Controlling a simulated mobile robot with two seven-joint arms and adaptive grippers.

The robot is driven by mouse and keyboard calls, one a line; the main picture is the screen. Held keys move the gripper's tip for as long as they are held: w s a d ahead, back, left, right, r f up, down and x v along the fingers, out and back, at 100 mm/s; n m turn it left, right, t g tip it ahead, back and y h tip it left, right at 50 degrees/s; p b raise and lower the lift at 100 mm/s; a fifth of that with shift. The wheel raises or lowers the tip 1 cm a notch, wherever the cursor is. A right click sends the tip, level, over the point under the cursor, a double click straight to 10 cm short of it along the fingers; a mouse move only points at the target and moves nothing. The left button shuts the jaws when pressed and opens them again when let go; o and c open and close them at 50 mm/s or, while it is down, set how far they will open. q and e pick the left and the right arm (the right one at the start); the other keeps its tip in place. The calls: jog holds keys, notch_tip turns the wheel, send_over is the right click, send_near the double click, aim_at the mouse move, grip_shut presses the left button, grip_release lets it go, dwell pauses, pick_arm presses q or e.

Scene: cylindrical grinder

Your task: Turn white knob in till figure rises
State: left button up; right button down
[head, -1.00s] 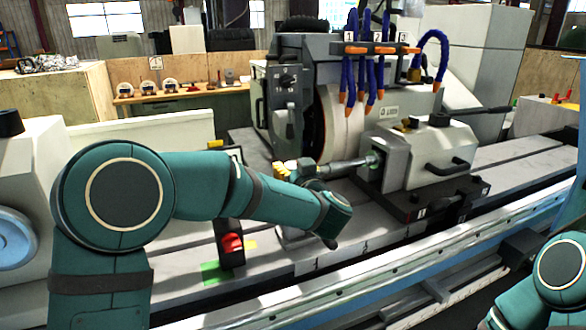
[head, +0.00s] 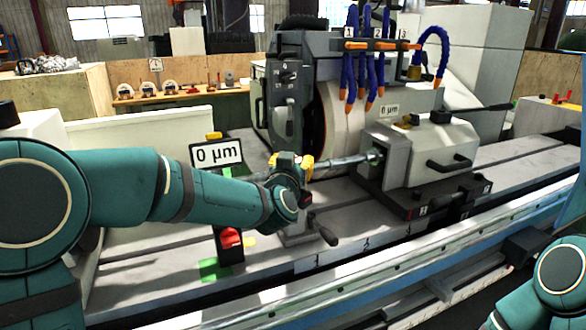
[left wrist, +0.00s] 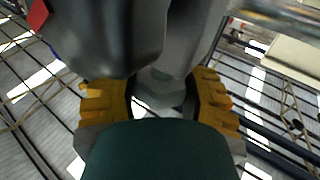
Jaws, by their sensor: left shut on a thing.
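My left gripper (head: 292,163) reaches in from the left and stands at the left end of the steel shaft. Its yellow fingers are closed. In the left wrist view the yellow fingers of my left gripper (left wrist: 160,103) stand on both sides of a pale grey-white part, the white knob (left wrist: 158,90), mostly hidden by grey bodies in front. In the head view the gripper hides the knob. A display (head: 217,153) behind my left forearm reads "0 µm". My right gripper is out of view; only part of that arm shows at the lower right.
The steel shaft (head: 345,163) runs to the grey workhead (head: 425,155) on the right. A large grinding wheel (head: 335,125) stands behind it. A black handle (head: 328,236) hangs below the gripper. A red button (head: 230,238) is on a post. Blue coolant hoses (head: 367,65) hang above.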

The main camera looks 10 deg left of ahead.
pick_arm(q)
jog(key=shift+m+h, duration=0.6)
jog(key=shift+h, duration=0.4)
jog(key=o, duration=1.2)
jog(key=s, duration=0.8)
jog(key=s+a, duration=0.1)
jog(key=s, duration=0.3)
